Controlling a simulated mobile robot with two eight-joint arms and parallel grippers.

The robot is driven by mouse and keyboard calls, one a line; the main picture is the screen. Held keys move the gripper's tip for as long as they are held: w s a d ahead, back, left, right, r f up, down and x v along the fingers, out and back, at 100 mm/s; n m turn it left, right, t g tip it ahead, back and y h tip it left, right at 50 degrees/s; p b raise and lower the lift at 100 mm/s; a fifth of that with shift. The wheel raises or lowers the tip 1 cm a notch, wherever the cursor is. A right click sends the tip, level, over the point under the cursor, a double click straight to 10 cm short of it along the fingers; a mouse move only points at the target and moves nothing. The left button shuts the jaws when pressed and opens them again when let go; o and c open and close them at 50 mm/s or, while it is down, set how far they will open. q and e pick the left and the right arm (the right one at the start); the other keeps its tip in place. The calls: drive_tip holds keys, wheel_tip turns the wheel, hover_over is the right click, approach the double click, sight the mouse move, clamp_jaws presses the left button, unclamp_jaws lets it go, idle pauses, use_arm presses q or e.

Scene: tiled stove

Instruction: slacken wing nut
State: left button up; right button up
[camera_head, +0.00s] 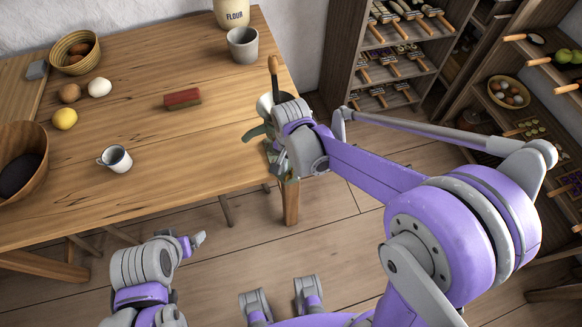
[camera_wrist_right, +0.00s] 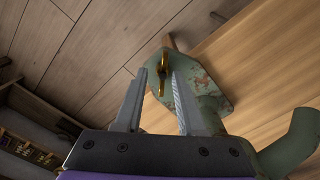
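A green, worn grinder (camera_head: 256,132) with a wooden handle (camera_head: 273,65) is at the table's right edge, partly hidden behind my right wrist. In the right wrist view its chipped green plate (camera_wrist_right: 205,85) carries a brass wing nut (camera_wrist_right: 163,65). My right gripper (camera_wrist_right: 160,80) is open, with its two fingertips on either side of the nut's lower part. A gap shows on each side, and I cannot tell how deep the nut sits between them. The nut is hidden in the head view. My left gripper (camera_head: 192,242) is low in front of the table, and its opening is unclear.
The wooden table (camera_head: 205,135) holds a red block (camera_head: 182,98), a white mug (camera_head: 115,158), a grey cup (camera_head: 242,45), a flour jar (camera_head: 231,12), a lemon (camera_head: 64,119) and bowls. Shelves (camera_head: 365,60) stand at the back right. Floor is clear before the table.

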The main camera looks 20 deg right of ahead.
clamp_jaws()
drive_tip(key=shift+n, duration=0.4)
drive_tip(key=n+b, duration=0.1)
drive_tip(key=n, duration=0.1)
drive_tip(key=shift+n, duration=0.4)
drive_tip(key=shift+w+n, duration=0.1)
drive_tip(key=shift+n, duration=2)
drive_tip(key=shift+b, duration=0.3)
unclamp_jaws()
